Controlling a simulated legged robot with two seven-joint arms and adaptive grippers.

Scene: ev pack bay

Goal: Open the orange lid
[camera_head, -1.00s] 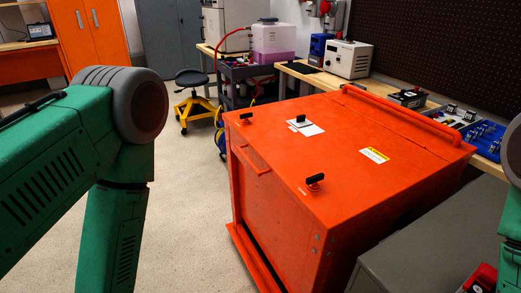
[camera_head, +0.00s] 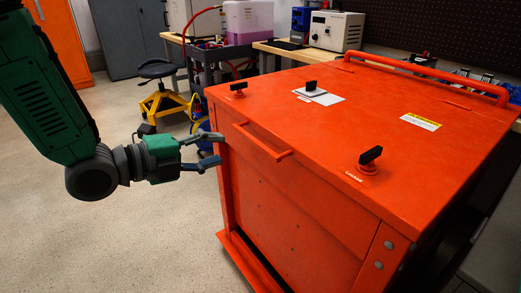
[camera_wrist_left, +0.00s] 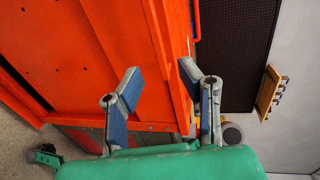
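The orange lid (camera_head: 330,130) is flat and closed on top of a large orange box (camera_head: 290,215). A front bar handle (camera_head: 262,145) sticks out below its near edge. Black-topped knobs stand at the lid's front left (camera_head: 238,89) and front right (camera_head: 370,158); a label by the right one seems to read "Locked". My left gripper (camera_head: 216,149) is open and empty, fingers apart, by the box's front left corner, left of the handle. Whether it touches the box is unclear. In the left wrist view its open fingers (camera_wrist_left: 160,72) show before the orange box (camera_wrist_left: 115,45). My right gripper is out of view.
Another black knob (camera_head: 310,86) by a white label sits farther back on the lid. An orange bar (camera_head: 430,77) runs along the rear. A yellow-legged stool (camera_head: 160,90) and a dark cart (camera_head: 222,65) stand behind my left gripper. The floor at left is clear.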

